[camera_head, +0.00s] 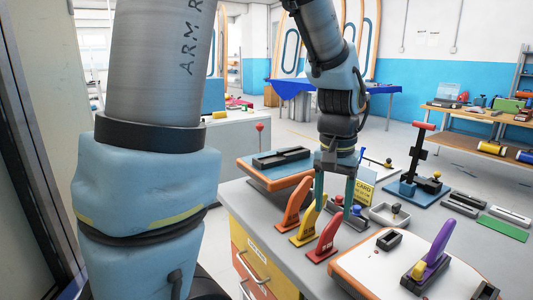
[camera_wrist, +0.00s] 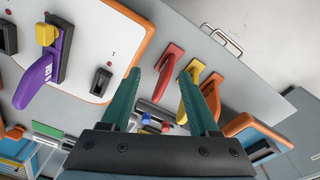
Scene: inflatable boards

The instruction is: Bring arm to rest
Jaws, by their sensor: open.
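My gripper (camera_head: 335,188) hangs fingers-down over the grey workbench (camera_head: 272,222), with its two green fingers apart. In the wrist view my gripper (camera_wrist: 168,100) is open, with nothing between the fingertips but the bench and items below. My arm reaches in from the top of the head view, bent down to the bench. A red handle piece (camera_head: 325,240), a yellow one (camera_head: 309,222) and an orange one (camera_head: 294,205) stand close by the fingers. In the head view the fingers partly overlap the yellow piece; I cannot tell whether they touch.
An orange-edged white board with a purple lever (camera_head: 432,250) lies at the front right. A yellow card (camera_head: 365,186), a small grey tray (camera_head: 390,215) and a blue-based black stand (camera_head: 415,190) are behind. A drawer unit (camera_head: 250,262) is below the bench. Open floor lies beyond.

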